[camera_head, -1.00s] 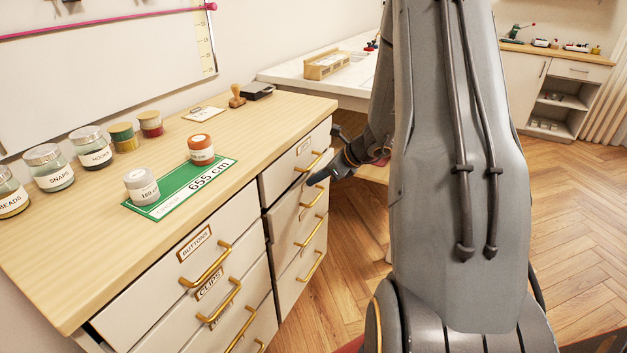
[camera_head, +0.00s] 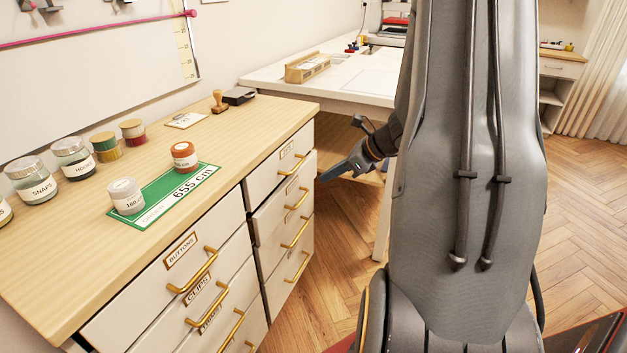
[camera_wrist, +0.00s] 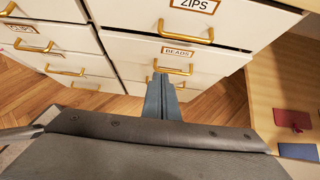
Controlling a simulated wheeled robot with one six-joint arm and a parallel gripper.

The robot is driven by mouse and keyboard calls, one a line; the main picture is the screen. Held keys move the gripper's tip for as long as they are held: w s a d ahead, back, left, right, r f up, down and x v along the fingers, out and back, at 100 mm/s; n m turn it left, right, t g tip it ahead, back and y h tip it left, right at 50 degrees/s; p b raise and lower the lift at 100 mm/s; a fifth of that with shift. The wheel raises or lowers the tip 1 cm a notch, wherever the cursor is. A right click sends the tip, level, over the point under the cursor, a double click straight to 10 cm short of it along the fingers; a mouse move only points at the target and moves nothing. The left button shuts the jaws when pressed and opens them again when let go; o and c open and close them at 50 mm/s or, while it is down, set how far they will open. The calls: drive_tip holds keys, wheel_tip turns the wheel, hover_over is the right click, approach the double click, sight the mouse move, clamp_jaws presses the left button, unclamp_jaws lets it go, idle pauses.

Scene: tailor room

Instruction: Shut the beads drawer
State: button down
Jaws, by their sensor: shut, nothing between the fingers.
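The beads drawer (camera_wrist: 138,48) is labelled BEADS and has a gold handle (camera_wrist: 172,70). It is below the ZIPS drawer in the wrist view. In the head view it is the second drawer (camera_head: 272,222) of the right column, and its front stands slightly proud of the drawer above. My gripper (camera_head: 323,179) is shut and empty, just right of this drawer's front in the head view. In the wrist view the closed fingers (camera_wrist: 160,78) point at the drawer front, just below and left of its handle. Whether they touch it is unclear.
The ZIPS drawer (camera_wrist: 140,14) is above. The left column holds the BUTTONS drawer (camera_head: 165,290) and others. Jars and a green mat (camera_head: 158,208) are on the wooden top (camera_head: 70,240). A white table (camera_head: 350,85) stands behind. Open floor (camera_head: 575,210) lies to the right.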

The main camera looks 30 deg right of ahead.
drive_tip(key=s+a+p, duration=0.2)
drive_tip(key=s+a, duration=0.2)
drive_tip(key=a, duration=0.2)
approach(271, 199)
wheel_tip(271, 199, down, 5)
drive_tip(key=w+a, duration=0.1)
drive_tip(key=w, duration=0.1)
drive_tip(key=shift+w+a+f+p, duration=0.15)
drive_tip(key=shift+w+a+p, duration=0.2)
drive_tip(key=shift+p, duration=0.15)
drive_tip(key=shift+w+a+b, duration=0.55)
drive_tip(key=shift+w+b, duration=0.05)
drive_tip(key=shift+w, duration=0.2)
